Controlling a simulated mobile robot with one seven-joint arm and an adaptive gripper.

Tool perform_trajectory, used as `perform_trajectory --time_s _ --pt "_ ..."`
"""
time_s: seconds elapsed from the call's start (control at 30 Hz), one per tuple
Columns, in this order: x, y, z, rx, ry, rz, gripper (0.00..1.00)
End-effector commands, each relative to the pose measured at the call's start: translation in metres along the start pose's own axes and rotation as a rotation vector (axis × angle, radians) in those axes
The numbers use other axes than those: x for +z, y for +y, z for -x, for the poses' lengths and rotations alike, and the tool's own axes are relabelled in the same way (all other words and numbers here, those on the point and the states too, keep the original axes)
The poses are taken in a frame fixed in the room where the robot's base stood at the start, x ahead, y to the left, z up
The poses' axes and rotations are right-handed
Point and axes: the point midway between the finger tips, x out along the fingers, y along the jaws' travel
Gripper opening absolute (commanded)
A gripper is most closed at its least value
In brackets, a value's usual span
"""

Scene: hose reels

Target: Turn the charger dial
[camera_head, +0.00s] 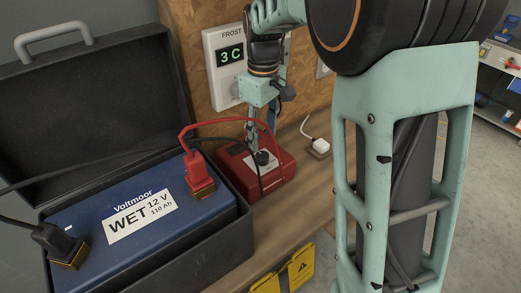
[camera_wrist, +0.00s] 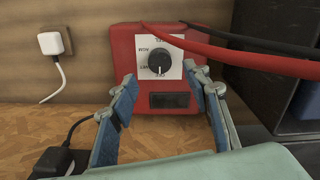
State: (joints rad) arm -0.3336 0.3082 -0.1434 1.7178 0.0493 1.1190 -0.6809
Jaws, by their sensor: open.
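The red charger (camera_head: 232,183) stands on the wooden bench beside the battery case. In the wrist view, its front (camera_wrist: 125,50) faces me, with a black round dial (camera_wrist: 160,62) on a white label panel. A pale mark on the dial points down. The small lettering around it is hard to read. A dark blank window sits below the panel. My gripper (camera_wrist: 160,84) is open, its two fingers apart to the left and right, just short of the dial and not visibly touching it. In the head view, my gripper (camera_head: 257,138) is above the charger and partly hides it.
A blue battery (camera_head: 75,215) labelled WET 12 V sits in an open black case (camera_head: 225,255), with red (camera_head: 197,172) and black (camera_head: 60,245) clamps. Red and black cables run to the charger. A panel reading 3 C (camera_head: 213,60) and a white plug (camera_head: 320,145) are behind.

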Motion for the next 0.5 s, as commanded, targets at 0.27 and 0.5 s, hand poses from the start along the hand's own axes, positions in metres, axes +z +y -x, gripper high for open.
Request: perform_trajectory --time_s 0.27,0.5 --pt "0.001 -0.001 -0.051 -0.001 -0.003 0.0 0.44" --pt "0.001 0.0 -0.069 0.0 -0.001 -0.001 0.44"
